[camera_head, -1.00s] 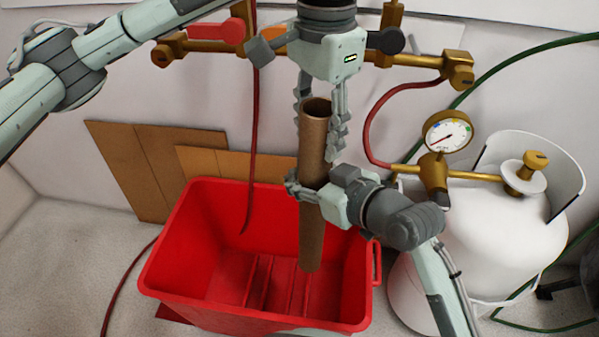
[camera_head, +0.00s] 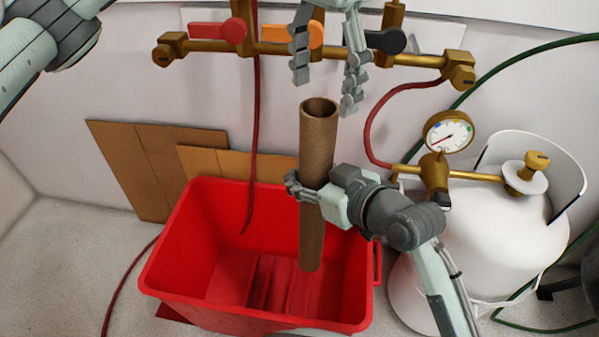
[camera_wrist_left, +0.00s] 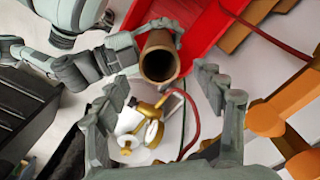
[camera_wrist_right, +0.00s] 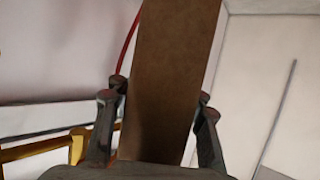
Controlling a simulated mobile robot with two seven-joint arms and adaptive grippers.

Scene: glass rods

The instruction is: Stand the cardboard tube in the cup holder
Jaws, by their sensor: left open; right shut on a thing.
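The brown cardboard tube (camera_head: 319,150) is hollow and close to upright in the head view, its lower end showing against the red bin's inside. My right gripper (camera_head: 312,192) is shut around its middle. In the right wrist view the tube (camera_wrist_right: 170,60) runs between the fingers (camera_wrist_right: 160,100). My left gripper (camera_head: 326,88) is open and empty above the tube's top end, apart from it. In the left wrist view the tube's open end (camera_wrist_left: 160,62) faces the camera, beyond the spread left fingers (camera_wrist_left: 165,82). I cannot make out a cup holder in any view.
The red bin (camera_head: 190,240) stands below the tube. A white gas tank (camera_head: 500,240) with a gauge (camera_head: 448,132) is at right. A brass pipe (camera_head: 280,48) with coloured valve handles runs along the wall behind the left gripper. Cardboard sheets (camera_head: 150,165) lean at left.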

